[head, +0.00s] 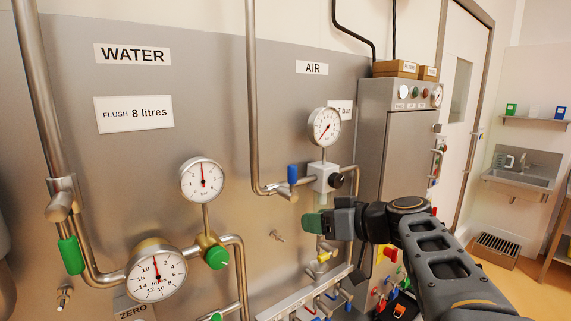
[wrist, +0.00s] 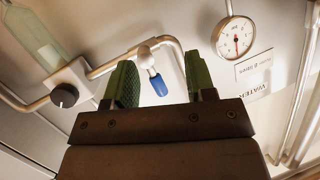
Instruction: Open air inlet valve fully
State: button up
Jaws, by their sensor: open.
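The blue-handled valve (head: 292,174) sits on the steel pipe under the AIR label (head: 312,68). In the head view its blue lever points up, roughly crosswise to the horizontal pipe stretch. In the wrist view, which looks turned over, the blue lever (wrist: 160,86) lies between the two green fingers, farther off, and the picture does not show contact. My gripper (head: 312,223) has green fingers and is open and empty, below and right of the lever in the head view. The air gauge (head: 324,127) has its needle toward the lower left.
The regulator block (head: 322,177) with a black knob (head: 336,180) stands right of the lever. A manifold with coloured handles (head: 318,303) lies below. A grey cabinet (head: 398,140) stands right. The panel left of the gripper is mostly bare.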

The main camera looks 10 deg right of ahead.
aim_at(296, 170)
jog(key=w+d+r+n+t+y, duration=0.1)
jog(key=d+r+n+t, duration=0.2)
jog(key=r, duration=0.5)
jog(key=shift+m, duration=0.5)
jog(key=p+x, duration=0.2)
jog(key=x, duration=0.2)
jog(key=p+x, duration=0.1)
jog(key=x, duration=0.3)
jog(key=p+x, duration=0.2)
jog(key=x, duration=0.2)
jog(key=shift+w+d+r+p, duration=0.2)
jog(key=shift+d+r+p, duration=0.1)
jog(key=shift+d+r, duration=0.1)
jog(key=shift+w+a+f, duration=0.1)
jog(key=shift+w+a, duration=0.3)
jog(key=shift+w, duration=0.1)
jog(key=shift+c, duration=0.3)
grip_shut()
